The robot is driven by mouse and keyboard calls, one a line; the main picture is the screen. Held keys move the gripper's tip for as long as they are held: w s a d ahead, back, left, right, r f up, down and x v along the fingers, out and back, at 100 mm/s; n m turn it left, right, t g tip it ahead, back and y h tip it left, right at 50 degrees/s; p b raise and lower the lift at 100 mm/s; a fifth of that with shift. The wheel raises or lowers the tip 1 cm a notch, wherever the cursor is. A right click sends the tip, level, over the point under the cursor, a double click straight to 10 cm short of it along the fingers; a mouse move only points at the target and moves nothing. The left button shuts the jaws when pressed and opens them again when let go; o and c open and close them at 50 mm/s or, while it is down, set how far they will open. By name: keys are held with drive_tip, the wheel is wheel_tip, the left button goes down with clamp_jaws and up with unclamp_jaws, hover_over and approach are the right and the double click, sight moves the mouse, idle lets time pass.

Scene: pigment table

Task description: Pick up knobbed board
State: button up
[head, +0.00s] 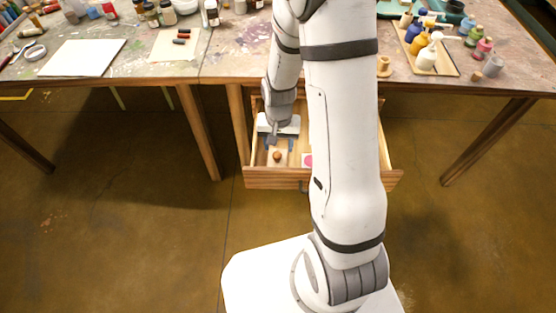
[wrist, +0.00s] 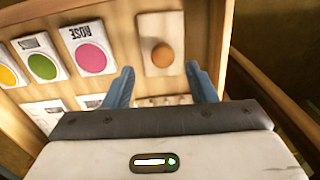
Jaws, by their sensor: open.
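The knobbed board (wrist: 151,65) is a pale wooden board with a round orange-brown knob (wrist: 162,55). It lies in the open drawer, at the top centre of the wrist view. In the head view the board (head: 277,160) shows near the drawer's front left. My gripper (wrist: 163,80) is open, with its two blue fingers apart and nothing seen between them. In the wrist view the knob lies beyond the fingertips, between their lines. In the head view my gripper (head: 279,142) is inside the drawer area, just behind the knob. The height of the fingertips over the board is hard to tell.
The drawer (head: 270,179) stands open under the paint-stained table (head: 225,62). Beside the board lie cards with colour dots: a pink one marked ROSE (wrist: 88,48), a green one (wrist: 41,63) and a yellow one (wrist: 8,77). Drawer walls stand close around my gripper.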

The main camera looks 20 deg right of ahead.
sight(277, 154)
drive_tip(key=f, duration=0.3)
drive_tip(key=f+b, duration=0.1)
drive_tip(key=f, duration=0.1)
drive_tip(key=shift+s+a+f, duration=0.15)
drive_tip(key=shift+a, duration=0.15)
drive_tip(key=c, duration=1.1)
